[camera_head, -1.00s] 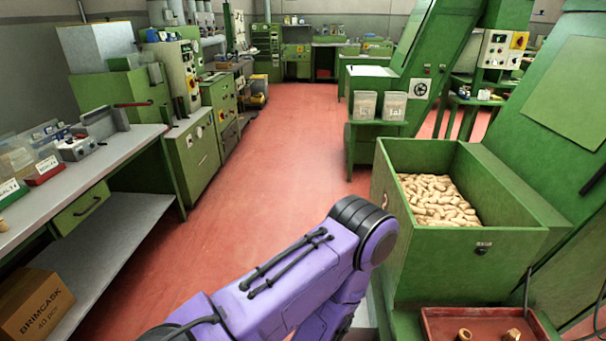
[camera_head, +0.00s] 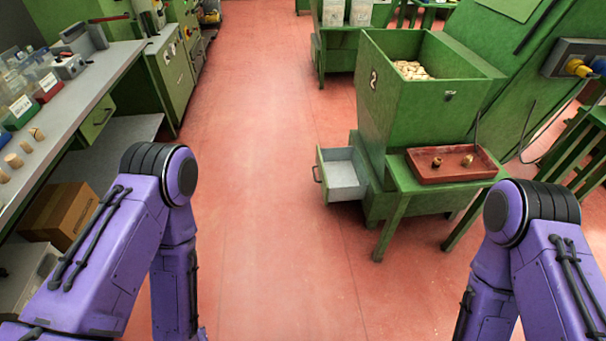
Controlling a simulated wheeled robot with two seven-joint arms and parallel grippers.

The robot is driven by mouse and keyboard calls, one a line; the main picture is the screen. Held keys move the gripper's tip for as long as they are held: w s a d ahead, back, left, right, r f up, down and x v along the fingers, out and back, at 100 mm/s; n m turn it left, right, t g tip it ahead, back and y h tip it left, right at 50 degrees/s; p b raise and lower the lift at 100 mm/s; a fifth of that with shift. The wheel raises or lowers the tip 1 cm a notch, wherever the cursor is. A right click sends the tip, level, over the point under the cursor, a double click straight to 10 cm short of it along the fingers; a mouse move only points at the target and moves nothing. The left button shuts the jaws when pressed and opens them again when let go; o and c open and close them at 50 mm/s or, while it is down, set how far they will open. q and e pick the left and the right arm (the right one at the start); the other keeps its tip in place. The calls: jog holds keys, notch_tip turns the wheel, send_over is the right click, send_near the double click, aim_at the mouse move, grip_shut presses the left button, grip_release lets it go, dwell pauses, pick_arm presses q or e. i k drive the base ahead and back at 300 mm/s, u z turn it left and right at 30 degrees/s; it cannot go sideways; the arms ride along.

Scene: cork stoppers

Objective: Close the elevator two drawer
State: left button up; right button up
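The green elevator bin marked 2 (camera_head: 420,105) stands right of the middle and has corks in its top. Its drawer (camera_head: 343,173) is pulled out to the left, low on the base. The drawer is green outside with a pale grey, empty-looking inside and a handle (camera_head: 316,175) on its left face. My two purple arms come in from the lower left and lower right, bent downward. Neither arm is touching the drawer. Both grippers are outside the picture or hidden below the arms.
A green stand with a red tray (camera_head: 452,166) holding two corks is right of the drawer. A workbench (camera_head: 125,58) with bins and loose corks runs along the left, with a cardboard box (camera_head: 62,212) below it. The red floor (camera_head: 265,200) between is clear.

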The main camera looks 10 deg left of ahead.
aim_at(338, 181)
jog(key=u, duration=0.65)
jog(key=i, duration=0.75)
jog(key=u, duration=0.45)
jog(key=i, duration=0.9)
jog(key=z, duration=1.05)
jog(key=i, duration=0.55)
jog(key=u, duration=1.5)
jog(key=i, duration=1)
jog(key=z, duration=2.85)
